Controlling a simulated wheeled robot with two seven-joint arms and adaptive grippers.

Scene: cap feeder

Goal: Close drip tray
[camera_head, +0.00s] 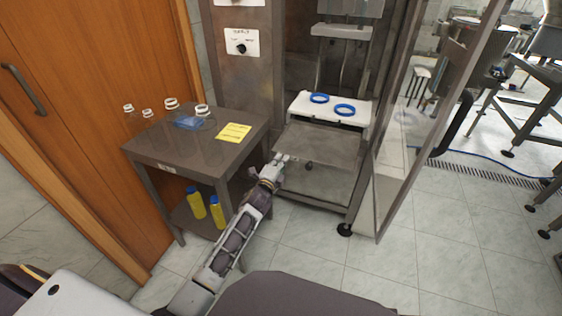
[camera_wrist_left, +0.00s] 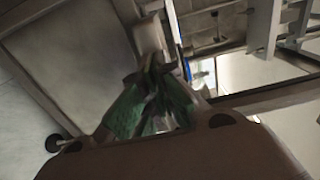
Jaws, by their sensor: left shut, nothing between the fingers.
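The drip tray (camera_head: 318,146) looks like the flat grey metal tray under the white shelf of the machine. It stands out toward me, with a small dark knob on its front. My left gripper (camera_head: 281,159) is shut and empty at the tray's front left corner. I cannot tell whether it touches the tray. In the left wrist view the gripper's fingers (camera_wrist_left: 155,66) are together, with green parts behind them, close to grey metal panels. My right gripper is not in view.
Blue rings (camera_head: 344,110) lie on the white shelf (camera_head: 330,121). An open glass door (camera_head: 402,150) stands right of the tray. The floor in front is clear.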

